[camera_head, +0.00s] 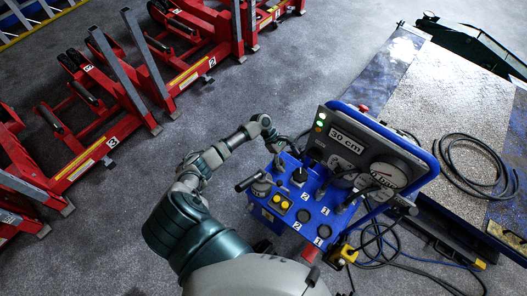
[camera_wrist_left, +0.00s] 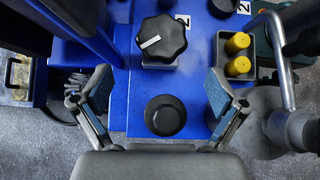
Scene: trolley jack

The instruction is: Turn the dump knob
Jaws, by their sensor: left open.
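A black lobed knob with a white pointer line (camera_wrist_left: 162,40) stands on the blue control panel (camera_head: 312,206). It also shows in the head view, near the panel's far left part (camera_head: 299,176). I see no readable label naming the dump knob, but this is the lobed knob in view. A smooth round black knob (camera_wrist_left: 165,115) sits nearer the wrist. My left gripper (camera_wrist_left: 160,84) is open over the panel. Its fingers are on either side, wide of the round knob and apart from both knobs. In the head view it is small beside the panel (camera_head: 284,146). My right gripper is not in view.
Yellow buttons (camera_wrist_left: 238,55) and a metal bar handle (camera_wrist_left: 285,60) are to the right in the wrist view. The display box (camera_head: 345,142) with gauges rises behind the panel. Cables (camera_head: 375,245) lie on the floor at right. Red jacks (camera_head: 95,105) stand at left, with open floor between.

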